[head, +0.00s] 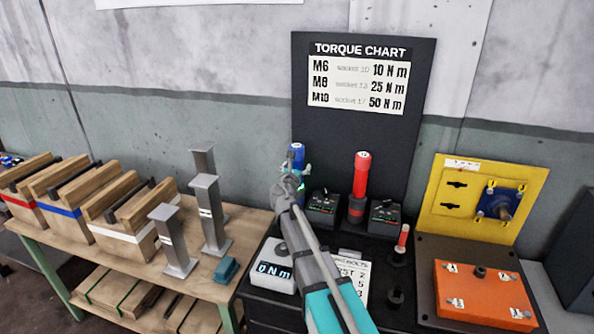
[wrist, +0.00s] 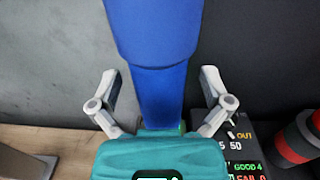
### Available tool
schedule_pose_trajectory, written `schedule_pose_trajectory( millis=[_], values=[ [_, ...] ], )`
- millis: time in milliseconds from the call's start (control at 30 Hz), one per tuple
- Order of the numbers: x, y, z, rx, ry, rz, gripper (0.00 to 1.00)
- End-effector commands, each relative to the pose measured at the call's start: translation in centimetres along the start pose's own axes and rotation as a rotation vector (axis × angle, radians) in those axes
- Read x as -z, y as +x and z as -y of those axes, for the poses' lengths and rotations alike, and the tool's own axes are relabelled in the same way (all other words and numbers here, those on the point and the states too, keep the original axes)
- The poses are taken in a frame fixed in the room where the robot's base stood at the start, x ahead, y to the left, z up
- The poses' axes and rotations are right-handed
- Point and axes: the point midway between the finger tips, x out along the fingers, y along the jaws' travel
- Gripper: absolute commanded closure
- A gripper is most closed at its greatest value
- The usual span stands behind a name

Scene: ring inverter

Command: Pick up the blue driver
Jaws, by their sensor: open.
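The blue driver (head: 297,155) stands upright at the back left of the black bench, in front of the dark chart board. In the wrist view, the blue driver (wrist: 152,70) fills the upper middle. A teal body in the foreground hides its lower part. My gripper (wrist: 161,88) is open, with one finger on each side of the driver. Gaps show between both fingers and the blue shaft. In the head view, my gripper (head: 288,180) is at the driver, and my arm partly covers its lower part.
A red driver (head: 361,175) stands to the right, with small dark display boxes (head: 322,208) beside the drivers. A white display unit (head: 282,262) sits at the front left. A wooden table with grey posts (head: 209,215) and crates is at left. A yellow panel (head: 440,225) and an orange box (head: 485,290) are at right.

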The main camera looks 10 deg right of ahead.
Motion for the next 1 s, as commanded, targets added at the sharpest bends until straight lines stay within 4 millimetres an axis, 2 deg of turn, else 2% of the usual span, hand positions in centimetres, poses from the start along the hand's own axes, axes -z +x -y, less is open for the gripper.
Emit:
schedule_pose_trajectory(
  millis=[400,933,1000],
  values=[
    [0.0,-0.05,0.0,0.0,0.0,0.0,0.01],
    [0.0,-0.04,0.01,0.001,0.0,0.0,1.0],
    [-0.04,-0.03,0.01,0.001,-0.001,0.001,1.0]
  ],
)
